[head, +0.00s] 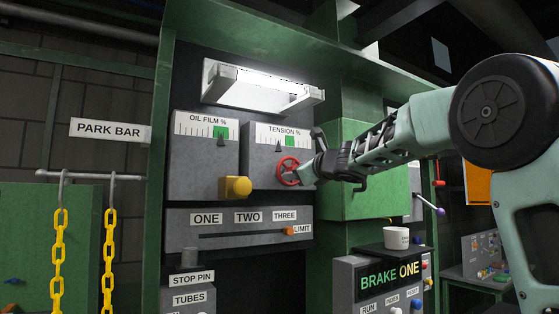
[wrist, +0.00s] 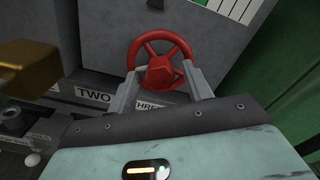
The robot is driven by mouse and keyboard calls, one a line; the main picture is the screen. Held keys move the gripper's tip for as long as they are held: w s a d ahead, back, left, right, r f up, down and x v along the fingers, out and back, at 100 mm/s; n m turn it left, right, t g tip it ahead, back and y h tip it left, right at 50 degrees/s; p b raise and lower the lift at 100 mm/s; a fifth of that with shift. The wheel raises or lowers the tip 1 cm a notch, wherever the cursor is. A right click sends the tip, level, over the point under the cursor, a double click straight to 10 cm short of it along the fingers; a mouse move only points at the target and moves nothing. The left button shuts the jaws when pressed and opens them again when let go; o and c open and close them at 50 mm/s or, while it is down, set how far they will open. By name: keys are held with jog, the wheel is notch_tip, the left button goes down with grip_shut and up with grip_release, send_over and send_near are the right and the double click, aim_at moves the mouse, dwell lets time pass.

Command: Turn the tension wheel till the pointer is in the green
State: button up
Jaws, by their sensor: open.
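The red tension wheel (head: 285,171) sits on the grey panel under the TENSION % gauge (head: 278,136). The dark pointer (head: 278,147) on that gauge stands just left of the green patch (head: 290,140). My gripper (head: 304,172) is at the wheel from the right, and its far finger is partly hidden in the head view. In the wrist view the red wheel (wrist: 160,68) lies between my two open fingers (wrist: 162,88), one at each side of its lower rim. I cannot tell if they touch it.
A yellow knob (head: 236,187) sticks out left of the wheel, under the OIL FILM % gauge (head: 206,130). Below is a slider panel with an orange LIMIT knob (head: 288,231). A lamp (head: 258,86) juts out above. A white cup (head: 396,238) stands at lower right.

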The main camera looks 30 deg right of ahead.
jog(key=c, duration=1)
jog(key=m, duration=1.8)
jog(key=shift+m, duration=0.3)
jog(key=shift+c, duration=0.2)
jog(key=o, duration=1.1)
